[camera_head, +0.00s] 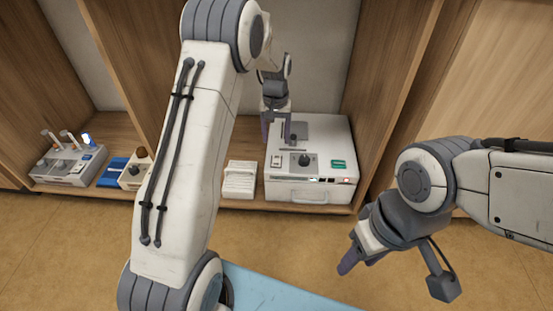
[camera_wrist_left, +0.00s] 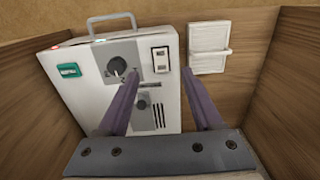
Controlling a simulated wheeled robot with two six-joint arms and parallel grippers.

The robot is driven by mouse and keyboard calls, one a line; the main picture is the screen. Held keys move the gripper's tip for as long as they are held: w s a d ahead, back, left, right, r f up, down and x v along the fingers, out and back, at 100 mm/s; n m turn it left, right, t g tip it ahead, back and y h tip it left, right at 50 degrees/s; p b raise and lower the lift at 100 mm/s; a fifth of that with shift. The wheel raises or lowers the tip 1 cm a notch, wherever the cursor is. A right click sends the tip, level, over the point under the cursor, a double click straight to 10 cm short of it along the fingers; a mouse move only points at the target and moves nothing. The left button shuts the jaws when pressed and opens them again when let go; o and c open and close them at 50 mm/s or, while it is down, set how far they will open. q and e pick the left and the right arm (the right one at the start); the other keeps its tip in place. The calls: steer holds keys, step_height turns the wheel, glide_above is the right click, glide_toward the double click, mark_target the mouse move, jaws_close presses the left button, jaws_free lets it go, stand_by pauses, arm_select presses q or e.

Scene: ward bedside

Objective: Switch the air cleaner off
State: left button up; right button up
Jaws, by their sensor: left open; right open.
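A white box-shaped machine, which I take to be the air cleaner (camera_head: 330,190), stands in the open cabinet; it also fills the left half of the left wrist view (camera_wrist_left: 85,95). Its panel has a round dark knob (camera_head: 304,160), a small switch with a dark part (camera_wrist_left: 161,59), a green label (camera_wrist_left: 68,71) and small lights. My left gripper (camera_head: 277,138) is open and empty over the panel. In the left wrist view its fingers (camera_wrist_left: 160,73) straddle the small switch; whether they touch anything is unclear. My right gripper (camera_head: 352,262) hangs empty at the right, away from the machine.
Further left are a beige device with a knob (camera_head: 134,176), a blue item (camera_head: 112,172) and a grey device with tubes (camera_head: 67,166). Wooden cabinet walls flank the machine. A light-blue surface (camera_head: 275,292) lies in front.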

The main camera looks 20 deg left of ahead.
mark_target(276, 163)
arm_select(q)
steer(key=f+b, duration=0.2)
steer(key=f, duration=0.1)
steer(key=f+b, duration=0.2)
steer(key=f, duration=0.2)
steer(key=w+f+b, duration=0.1)
steer(key=f+b, duration=0.1)
steer(key=f, duration=0.2)
steer(key=shift+a+f, duration=0.1)
